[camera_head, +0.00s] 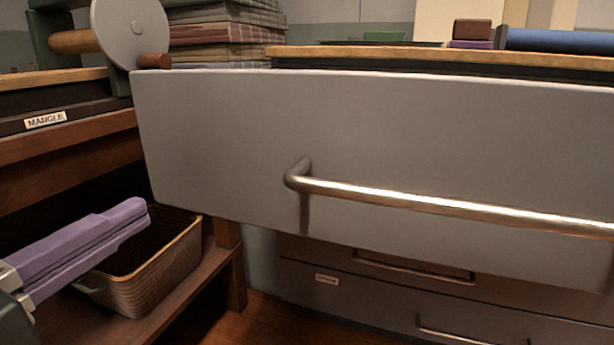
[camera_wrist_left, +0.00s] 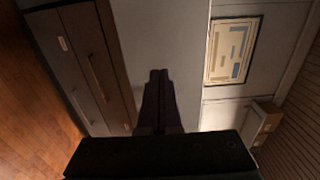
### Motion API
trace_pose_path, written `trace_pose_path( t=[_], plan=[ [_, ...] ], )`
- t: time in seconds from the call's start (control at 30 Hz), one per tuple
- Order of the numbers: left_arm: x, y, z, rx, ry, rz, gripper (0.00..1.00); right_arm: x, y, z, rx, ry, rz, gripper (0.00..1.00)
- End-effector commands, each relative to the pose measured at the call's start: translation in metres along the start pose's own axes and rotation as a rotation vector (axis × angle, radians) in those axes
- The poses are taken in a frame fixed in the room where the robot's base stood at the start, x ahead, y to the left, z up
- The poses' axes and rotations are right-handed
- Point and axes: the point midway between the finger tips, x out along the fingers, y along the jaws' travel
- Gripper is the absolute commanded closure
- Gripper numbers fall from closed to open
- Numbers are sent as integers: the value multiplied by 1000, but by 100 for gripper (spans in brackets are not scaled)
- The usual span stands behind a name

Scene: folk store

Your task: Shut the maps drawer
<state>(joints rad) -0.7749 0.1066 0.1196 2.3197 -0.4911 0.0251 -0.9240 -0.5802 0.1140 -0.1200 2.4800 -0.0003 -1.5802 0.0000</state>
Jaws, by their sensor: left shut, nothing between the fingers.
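A large grey drawer front (camera_head: 230,140) with a long metal bar handle (camera_head: 420,203) fills the middle and right of the head view. It juts out well in front of the lower drawers, so the drawer is open. No label is visible on it. My left gripper (camera_head: 140,216) has purple fingers and is shut and empty, to the left of the drawer front's lower left corner and apart from the handle. Its dark fingers also show in the left wrist view (camera_wrist_left: 158,78). The drawer's inside is hidden. My right gripper is not in view.
Lower drawers (camera_head: 375,305) below are shut. On the left stands a wooden shelf unit (camera_head: 80,142) labelled MANGLE, with a woven basket (camera_head: 165,285) beneath the gripper. Stacked folded cloth (camera_head: 225,32) and a wooden top (camera_head: 430,54) lie behind the drawer front.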

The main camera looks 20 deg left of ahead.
Motion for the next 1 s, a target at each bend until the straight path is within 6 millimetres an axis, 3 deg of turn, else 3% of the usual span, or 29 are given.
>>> trace_pose_path(
  t=[0.5,0.7,1.0],
  plan=[
    [97,1,0,-1,0,-4,100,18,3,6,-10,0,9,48],
    [117,1,0,-3,-1,0,100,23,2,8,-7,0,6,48],
    [123,0,0,-4,0,3,100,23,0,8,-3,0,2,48]
  ],
)
